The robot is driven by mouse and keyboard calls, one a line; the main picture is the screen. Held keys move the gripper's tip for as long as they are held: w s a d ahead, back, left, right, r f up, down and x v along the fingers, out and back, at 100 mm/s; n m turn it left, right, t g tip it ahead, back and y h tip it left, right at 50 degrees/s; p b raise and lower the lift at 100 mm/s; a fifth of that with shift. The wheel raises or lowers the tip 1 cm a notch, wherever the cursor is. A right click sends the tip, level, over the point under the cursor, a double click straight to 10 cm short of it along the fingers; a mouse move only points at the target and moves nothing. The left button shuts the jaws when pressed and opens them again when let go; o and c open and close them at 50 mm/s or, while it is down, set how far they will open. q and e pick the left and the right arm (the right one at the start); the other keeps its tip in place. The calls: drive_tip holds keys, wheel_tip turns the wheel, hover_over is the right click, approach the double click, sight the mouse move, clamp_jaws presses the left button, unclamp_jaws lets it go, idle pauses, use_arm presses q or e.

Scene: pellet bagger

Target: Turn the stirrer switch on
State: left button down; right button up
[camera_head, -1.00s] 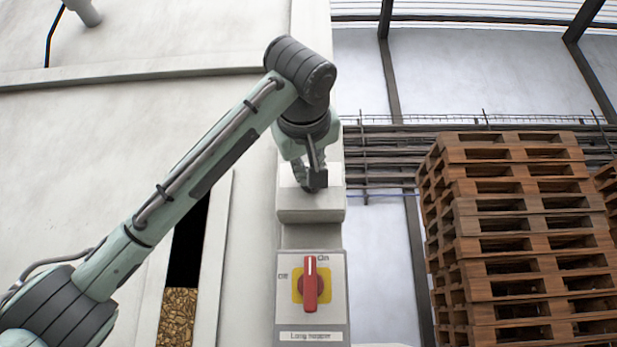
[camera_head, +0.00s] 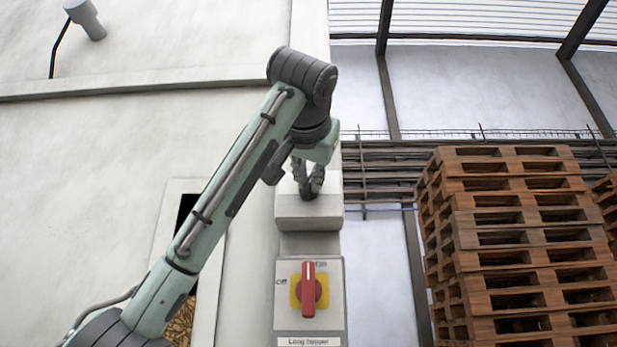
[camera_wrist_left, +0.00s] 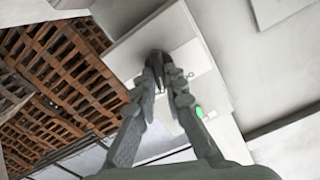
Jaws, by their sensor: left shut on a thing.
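My left gripper (camera_head: 309,192) comes down from above to a pale box on the wall column and hides part of it. In the left wrist view its fingers (camera_wrist_left: 158,72) converge, shut, on a small dark knob (camera_wrist_left: 157,58) on the box's white panel (camera_wrist_left: 190,62). I take this knob to be the stirrer switch; its marks are too small to read, so I cannot tell its setting. A green lamp (camera_wrist_left: 199,111) shows beside the right finger. My right gripper is not in view.
Below the box, a red-handled rotary switch (camera_head: 308,290) on a yellow plate has its handle upright, near "On". Stacked wooden pallets (camera_head: 515,240) stand at the right. A pale machine wall (camera_head: 100,150) fills the left.

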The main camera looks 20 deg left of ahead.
use_arm(q)
drive_tip(key=shift+m, duration=0.7)
drive_tip(key=c, duration=1.6)
unclamp_jaws()
drive_tip(key=shift+d, duration=0.1)
drive_tip(key=shift+v, duration=5.95)
drive_tip(key=shift+s+r, duration=0.1)
